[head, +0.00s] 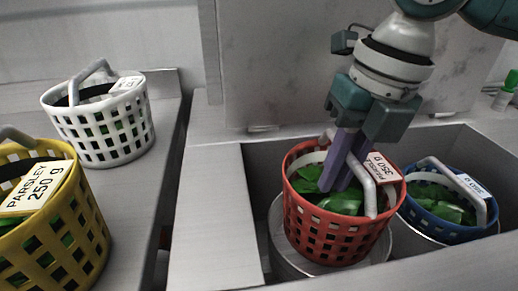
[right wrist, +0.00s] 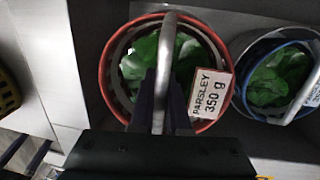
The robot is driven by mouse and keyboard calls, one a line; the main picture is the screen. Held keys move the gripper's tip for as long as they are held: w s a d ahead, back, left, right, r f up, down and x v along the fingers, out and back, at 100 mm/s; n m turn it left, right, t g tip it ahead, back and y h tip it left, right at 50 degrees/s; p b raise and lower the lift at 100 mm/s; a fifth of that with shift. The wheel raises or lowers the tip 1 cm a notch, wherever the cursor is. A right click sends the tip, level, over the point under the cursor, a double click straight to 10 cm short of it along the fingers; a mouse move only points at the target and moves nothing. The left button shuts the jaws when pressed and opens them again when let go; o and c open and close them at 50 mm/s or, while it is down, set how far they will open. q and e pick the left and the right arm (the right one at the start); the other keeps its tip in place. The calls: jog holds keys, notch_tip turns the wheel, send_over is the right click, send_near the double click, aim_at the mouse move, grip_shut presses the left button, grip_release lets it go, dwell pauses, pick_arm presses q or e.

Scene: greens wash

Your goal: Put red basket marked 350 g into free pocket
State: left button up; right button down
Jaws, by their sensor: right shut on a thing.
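The red basket (head: 335,225) holds green leaves and carries a white label reading parsley 350 g; it also shows in the right wrist view (right wrist: 104,75). My right gripper (head: 340,185) is shut on its grey handle (right wrist: 165,60). The basket is over a round grey pocket (head: 285,255) in the sunken basin, and the pocket's rim shows around its lower part. I cannot tell whether the basket touches the bottom of the pocket. My left gripper is not in view.
A blue basket (head: 445,232) with greens sits in a neighbouring round pocket, close on the right. A white basket (head: 107,138) and a yellow basket (head: 62,245) stand on the left counter. The pale ledge (head: 215,225) is bare.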

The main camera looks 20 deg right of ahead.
jog(key=shift+f+b, duration=0.9)
jog(key=shift+f, duration=2.55)
jog(key=shift+f, duration=0.1)
jog(key=c, duration=0.9)
grip_release()
notch_tip(320, 180, up, 12)
jog(key=s+d+p, duration=0.1)
jog(key=p, duration=0.3)
jog(key=shift+s+d, duration=0.15)
jog(key=shift+s, duration=0.05)
